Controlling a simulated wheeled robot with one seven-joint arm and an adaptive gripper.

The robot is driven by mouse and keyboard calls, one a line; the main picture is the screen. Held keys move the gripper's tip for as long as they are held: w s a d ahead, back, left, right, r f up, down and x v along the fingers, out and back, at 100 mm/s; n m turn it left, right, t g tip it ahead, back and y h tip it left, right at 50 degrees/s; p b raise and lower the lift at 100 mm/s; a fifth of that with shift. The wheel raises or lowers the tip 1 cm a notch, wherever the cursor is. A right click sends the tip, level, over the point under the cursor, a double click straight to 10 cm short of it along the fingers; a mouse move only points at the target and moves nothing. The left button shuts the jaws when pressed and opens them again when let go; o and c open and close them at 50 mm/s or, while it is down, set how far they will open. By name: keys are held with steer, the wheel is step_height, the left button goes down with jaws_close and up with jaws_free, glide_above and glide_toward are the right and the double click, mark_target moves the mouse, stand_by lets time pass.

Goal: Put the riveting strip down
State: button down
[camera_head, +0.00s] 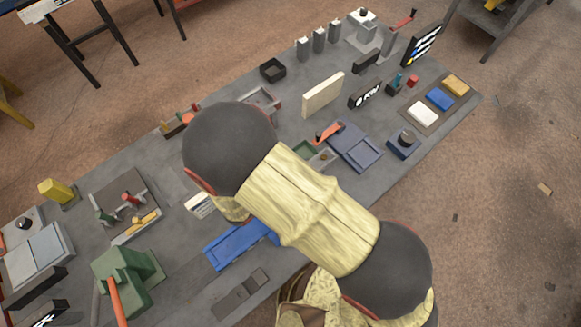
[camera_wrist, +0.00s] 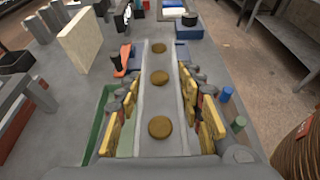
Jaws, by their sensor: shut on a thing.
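The riveting strip (camera_wrist: 158,100) is a long grey strip with brass round rivet heads along its middle. In the wrist view it runs lengthwise between the yellow-padded fingers of my gripper (camera_wrist: 163,88). The gripper is shut on it, with a finger along each side. The strip's far end reaches toward the back of the bench. Whether its underside touches the bench top is hidden. In the head view my arm covers the gripper and the strip.
A green-edged tray (camera_wrist: 95,128) lies left of the strip. A cream block (camera_head: 323,95) stands upright on the grey bench (camera_head: 290,215). A blue fixture (camera_head: 355,148), a blue tray (camera_head: 232,246) and a green machine (camera_head: 125,275) also occupy it. Small bare patches lie between them.

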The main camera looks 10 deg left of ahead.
steer(key=w+a+f, duration=0.1)
steer(key=a+f, duration=0.1)
steer(key=w+a+f, duration=0.3)
steer(key=a+f, duration=0.1)
steer(key=shift+w+f, duration=0.25)
steer(key=shift+f, duration=0.1)
steer(key=shift+w+a+f, duration=0.1)
steer(key=shift+a+f, duration=0.05)
steer(key=shift+f, duration=1.6)
steer(key=shift+f, duration=0.15)
steer(key=c, duration=1.2)
jaws_free()
steer(key=shift+o, duration=0.2)
steer(key=shift+r+p, duration=0.2)
steer(key=shift+p, duration=0.15)
steer(key=b+v, duration=0.1)
steer(key=v, duration=1.1)
